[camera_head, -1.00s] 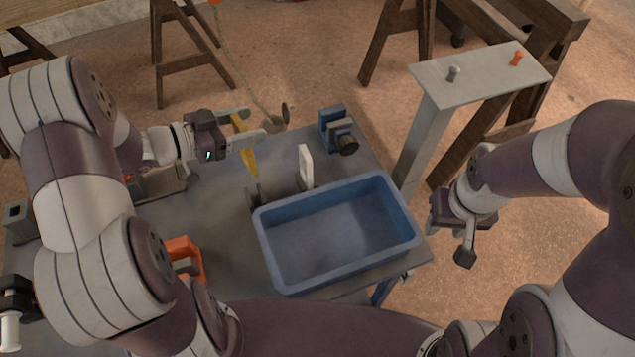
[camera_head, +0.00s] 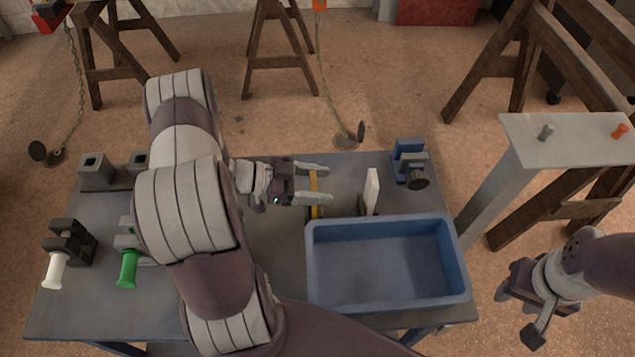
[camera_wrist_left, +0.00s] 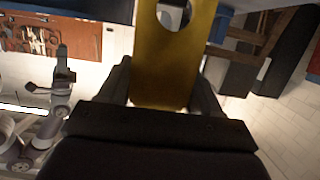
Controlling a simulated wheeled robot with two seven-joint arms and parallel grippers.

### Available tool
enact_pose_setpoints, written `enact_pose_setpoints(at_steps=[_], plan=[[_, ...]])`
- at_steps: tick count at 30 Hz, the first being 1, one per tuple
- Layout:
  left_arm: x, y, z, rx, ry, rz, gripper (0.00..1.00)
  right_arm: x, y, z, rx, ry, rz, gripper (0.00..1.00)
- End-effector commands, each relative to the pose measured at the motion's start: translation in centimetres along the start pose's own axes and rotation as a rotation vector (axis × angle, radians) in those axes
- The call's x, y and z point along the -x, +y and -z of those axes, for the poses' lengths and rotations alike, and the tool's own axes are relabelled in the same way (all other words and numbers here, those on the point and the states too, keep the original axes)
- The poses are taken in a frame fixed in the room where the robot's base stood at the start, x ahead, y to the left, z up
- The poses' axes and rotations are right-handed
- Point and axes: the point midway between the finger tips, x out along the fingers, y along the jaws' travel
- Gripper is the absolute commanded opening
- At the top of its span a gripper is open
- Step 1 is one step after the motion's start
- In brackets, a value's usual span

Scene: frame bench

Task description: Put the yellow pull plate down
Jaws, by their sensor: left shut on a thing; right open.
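The yellow pull plate (camera_head: 314,194) is upright between the fingers of my left gripper (camera_head: 313,184), above the back part of the bench. My left gripper is shut on it. In the left wrist view the plate (camera_wrist_left: 175,70) stands between both fingers, with a round hole at the top. Its lower end is at a small dark holder (camera_head: 308,213) behind the blue bin; I cannot tell whether it sits in it. My right gripper (camera_head: 530,312) is open and empty, off the bench at right.
The blue bin (camera_head: 390,303) stands on the bench's (camera_head: 275,235) right front. A white plate (camera_head: 372,190) stands upright behind it, near a blue clamp-like device (camera_head: 409,163). Green (camera_head: 128,268) and white (camera_head: 55,270) handled fixtures stand at left. A grey post (camera_head: 505,185) rises at right.

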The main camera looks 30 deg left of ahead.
Motion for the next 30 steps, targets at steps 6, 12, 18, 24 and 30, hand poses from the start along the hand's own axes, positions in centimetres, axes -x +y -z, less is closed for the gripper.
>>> enact_pose_setpoints(at_steps=[6,12,18,24,30], plan=[[-0.1,0.0,-0.2,0.000,0.000,0.000,0.89,-0.1,0.0,0.0,0.000,0.000,0.000,0.43],[-0.1,0.0,-0.2,0.000,-0.001,0.000,0.89,-0.1,0.0,0.0,0.000,0.000,0.000,0.43],[1.5,-0.2,-0.1,-0.002,-0.002,0.005,0.89,-0.3,0.0,0.0,0.000,0.000,0.000,0.43],[6.3,-0.1,-0.1,-0.001,-0.001,0.006,0.89,-1.0,0.0,-0.1,0.000,0.000,0.000,0.43],[10.5,-0.1,-0.1,-0.001,-0.001,0.003,0.89,-1.5,0.0,-0.2,0.000,0.000,0.000,0.43]])
